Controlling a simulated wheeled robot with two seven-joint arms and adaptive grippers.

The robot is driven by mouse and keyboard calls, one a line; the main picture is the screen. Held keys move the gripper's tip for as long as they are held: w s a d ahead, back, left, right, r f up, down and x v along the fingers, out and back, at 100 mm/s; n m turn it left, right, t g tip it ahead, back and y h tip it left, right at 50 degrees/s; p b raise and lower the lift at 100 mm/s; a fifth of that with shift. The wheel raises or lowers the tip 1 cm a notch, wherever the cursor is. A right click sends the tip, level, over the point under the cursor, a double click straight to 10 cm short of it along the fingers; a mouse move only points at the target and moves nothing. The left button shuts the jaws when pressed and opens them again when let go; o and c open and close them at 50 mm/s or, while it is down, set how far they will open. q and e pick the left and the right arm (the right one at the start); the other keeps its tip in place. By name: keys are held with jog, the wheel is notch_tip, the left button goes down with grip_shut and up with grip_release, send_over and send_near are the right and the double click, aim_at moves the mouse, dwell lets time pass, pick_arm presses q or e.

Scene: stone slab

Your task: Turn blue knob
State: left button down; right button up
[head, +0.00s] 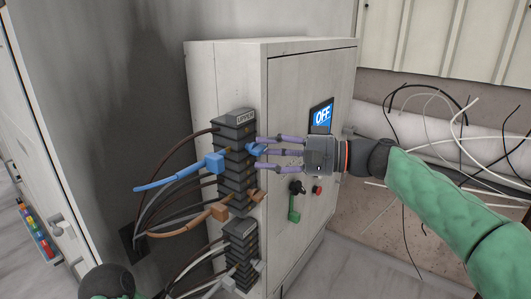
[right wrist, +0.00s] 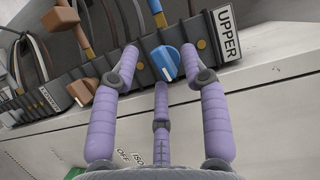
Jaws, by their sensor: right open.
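The blue knob (head: 254,149) sits on the black upper terminal block (head: 233,133) on the cabinet's side. In the right wrist view the blue knob (right wrist: 166,62) shows between my fingertips, with its white-marked end toward me. My right gripper (head: 261,153) is open, its three purple fingers reaching left across the cabinet front to the knob. In the right wrist view the right gripper (right wrist: 161,72) has fingers on both sides of the knob and one below. I cannot tell whether any finger touches it. My left gripper does not show.
A blue plug (head: 213,163) and an orange plug (head: 218,211) with cables stick out left of the block. A lower block (head: 240,250) sits beneath. The cabinet front carries an OFF display (head: 321,117), a green handle (head: 294,208) and a red button (head: 318,190). Loose wires hang at right.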

jog(key=v, duration=1.1)
jog(key=shift+w+f, duration=0.1)
jog(key=shift+f, duration=0.05)
jog(key=w+f+m+h+b, duration=0.15)
jog(key=w+f, duration=0.25)
jog(key=f, duration=0.8)
jog(key=w+f+m+h, duration=0.3)
jog(key=w+f, duration=0.1)
jog(key=f, duration=0.8)
notch_tip(320, 180, down, 21)
jog(key=s+m+h, duration=0.1)
jog(key=s+h, duration=0.1)
jog(key=h, duration=0.2)
jog(key=s+f+g+h+b, duration=0.1)
jog(key=s+f, duration=0.2)
jog(key=f, duration=0.5)
jog(key=s+f+g+h+b, duration=0.1)
jog(key=s+f, duration=0.3)
jog(key=f, duration=0.4)
jog(key=s+a+f+n+g+h+b, duration=0.1)
jog(key=s+f+n, duration=0.3)
jog(key=s+f, duration=1.4)
jog(key=s+a+h+b, duration=0.1)
jog(key=s, duration=0.2)
jog(key=shift+s+f+g, duration=0.25)
jog(key=shift+f+g, duration=0.05)
jog(key=shift+g, duration=0.1)
